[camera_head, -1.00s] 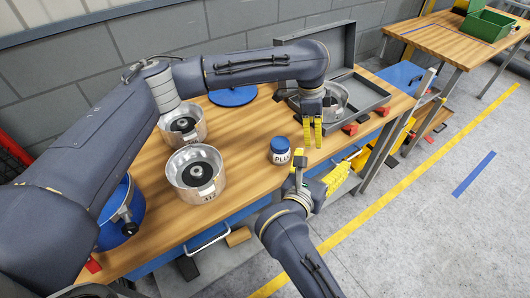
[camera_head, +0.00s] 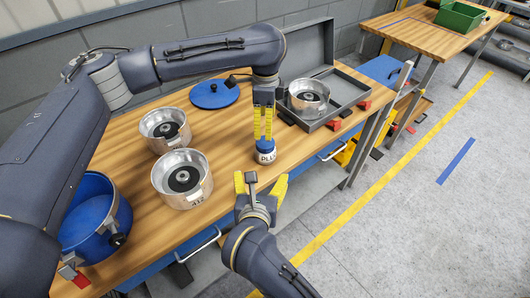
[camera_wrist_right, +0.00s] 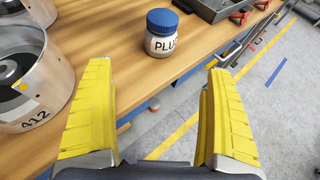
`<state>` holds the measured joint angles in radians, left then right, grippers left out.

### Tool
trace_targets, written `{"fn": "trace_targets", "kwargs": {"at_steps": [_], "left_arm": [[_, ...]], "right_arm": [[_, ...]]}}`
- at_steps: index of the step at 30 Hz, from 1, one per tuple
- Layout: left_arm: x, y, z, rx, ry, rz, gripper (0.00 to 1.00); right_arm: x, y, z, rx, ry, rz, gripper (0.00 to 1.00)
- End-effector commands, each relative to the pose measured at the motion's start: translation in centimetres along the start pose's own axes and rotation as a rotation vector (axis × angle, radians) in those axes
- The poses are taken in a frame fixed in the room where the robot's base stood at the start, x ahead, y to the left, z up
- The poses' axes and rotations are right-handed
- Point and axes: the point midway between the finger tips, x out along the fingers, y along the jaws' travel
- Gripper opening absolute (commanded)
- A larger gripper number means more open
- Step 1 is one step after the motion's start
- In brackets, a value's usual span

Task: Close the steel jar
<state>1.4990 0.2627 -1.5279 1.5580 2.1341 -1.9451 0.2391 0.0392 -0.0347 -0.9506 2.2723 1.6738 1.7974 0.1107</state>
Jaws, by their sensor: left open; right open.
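Two open steel pots stand on the wooden bench, each with a dark hub part inside: one farther back (camera_head: 165,130), one nearer (camera_head: 182,178). The nearer reads "412" and also shows in the right wrist view (camera_wrist_right: 40,105). A third steel pot (camera_head: 308,97) sits in the grey case. A flat blue lid with a knob (camera_head: 214,94) lies at the back. My left gripper (camera_head: 263,136), open, points down and overlaps the top of a small blue-capped "PLUG" jar (camera_head: 266,157); the right wrist view shows that jar's cap clear (camera_wrist_right: 162,20). My right gripper (camera_head: 260,184) is open and empty before the bench's front edge.
A blue pot (camera_head: 118,205) with a clamp stands at the left end. The open grey case (camera_head: 345,88) takes the back right. A second bench with a green bin (camera_head: 460,17) stands beyond. Clear wood lies between the steel pots and the jar.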

Motion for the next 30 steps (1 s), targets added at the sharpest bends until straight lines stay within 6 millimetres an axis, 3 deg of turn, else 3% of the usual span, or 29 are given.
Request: {"fn": "trace_targets", "kwargs": {"at_steps": [5, 30], "left_arm": [[0.0, 0.0, 0.0, 0.000, 0.000, 0.000, 0.72], [0.0, 0.0, 0.0, 0.000, 0.001, 0.000, 0.72]], "right_arm": [[1.6, 0.0, 0.1, -0.003, -0.004, -0.002, 0.88], [14.7, -0.1, 0.1, -0.003, -0.001, -0.003, 0.88]]}}
